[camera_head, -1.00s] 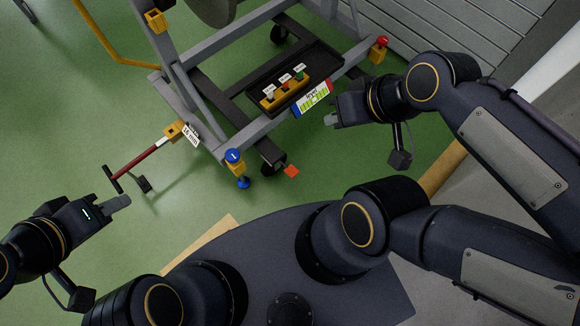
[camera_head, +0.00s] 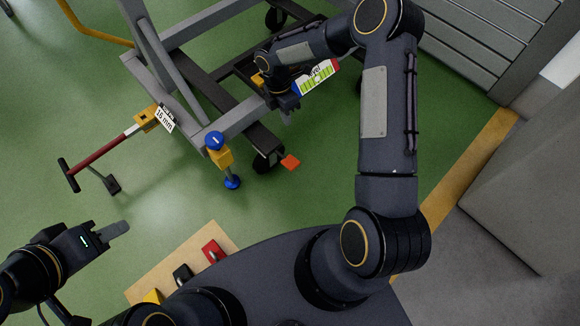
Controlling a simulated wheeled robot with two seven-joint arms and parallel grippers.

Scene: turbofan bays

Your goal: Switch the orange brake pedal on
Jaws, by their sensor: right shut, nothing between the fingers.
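The orange brake pedal (camera_head: 290,162) sticks out beside a black caster wheel (camera_head: 267,158) under the near corner of the grey wheeled frame (camera_head: 240,118). Its exact tilt is too small to tell. My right gripper (camera_head: 288,113) points down just above the pedal in the picture, beside the frame's near beam. It is shut and empty, and I see no contact with the pedal. My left gripper (camera_head: 118,229) is at the lower left, away from the pedal, with its fingers seen edge-on. My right arm hides most of the frame's dark tray.
A blue-knobbed yellow jack (camera_head: 220,155) stands left of the caster. A red T-handled bar (camera_head: 100,150) projects left from the frame. A label board (camera_head: 316,77) is close to my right wrist. A wooden board (camera_head: 190,258) holds small red and black items. Green floor is clear around the pedal.

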